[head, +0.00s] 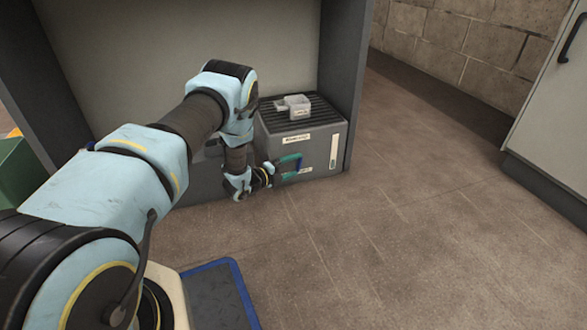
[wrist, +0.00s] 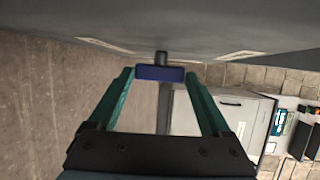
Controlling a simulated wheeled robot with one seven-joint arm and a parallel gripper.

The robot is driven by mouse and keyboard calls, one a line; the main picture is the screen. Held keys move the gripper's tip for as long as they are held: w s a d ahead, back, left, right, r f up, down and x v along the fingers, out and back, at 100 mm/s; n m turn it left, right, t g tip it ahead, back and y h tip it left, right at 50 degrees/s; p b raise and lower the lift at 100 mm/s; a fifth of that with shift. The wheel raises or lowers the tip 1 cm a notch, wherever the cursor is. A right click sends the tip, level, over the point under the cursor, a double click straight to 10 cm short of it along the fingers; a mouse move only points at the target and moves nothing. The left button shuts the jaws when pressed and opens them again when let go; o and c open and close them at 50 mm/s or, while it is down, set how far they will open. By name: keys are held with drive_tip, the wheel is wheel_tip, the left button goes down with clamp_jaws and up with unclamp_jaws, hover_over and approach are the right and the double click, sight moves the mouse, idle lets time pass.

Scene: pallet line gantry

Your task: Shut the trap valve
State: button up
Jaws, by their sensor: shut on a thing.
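The trap valve's handle shows in the wrist view as a short blue bar (wrist: 160,73) on a dark stem, close to the grey face of a box. My gripper (head: 298,166) has teal fingers and is at the lower front of that grey box (head: 318,150) in the head view. In the wrist view my gripper (wrist: 160,76) is shut on the blue bar, with one fingertip at each end. The bar lies crosswise between the fingers. The handle is too small in the head view to read its angle.
The box has a ribbed dark top (head: 278,118) with a small pale container (head: 293,106) on it. It stands inside a grey frame whose post (head: 345,80) rises at its right. A pale cabinet (head: 550,110) is at the far right. Open floor (head: 420,200) lies between.

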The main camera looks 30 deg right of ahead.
drive_tip(key=shift+f+n+t+h+b, duration=0.35)
drive_tip(key=shift+h+b, duration=0.2)
drive_tip(key=shift+h, duration=0.45)
drive_tip(key=o, duration=1.2)
drive_tip(key=shift+c, duration=0.2)
drive_tip(key=p+v, duration=0.4)
drive_tip(key=v, duration=0.6)
drive_tip(key=shift+a+p, duration=0.4)
drive_tip(key=shift+s, duration=0.1)
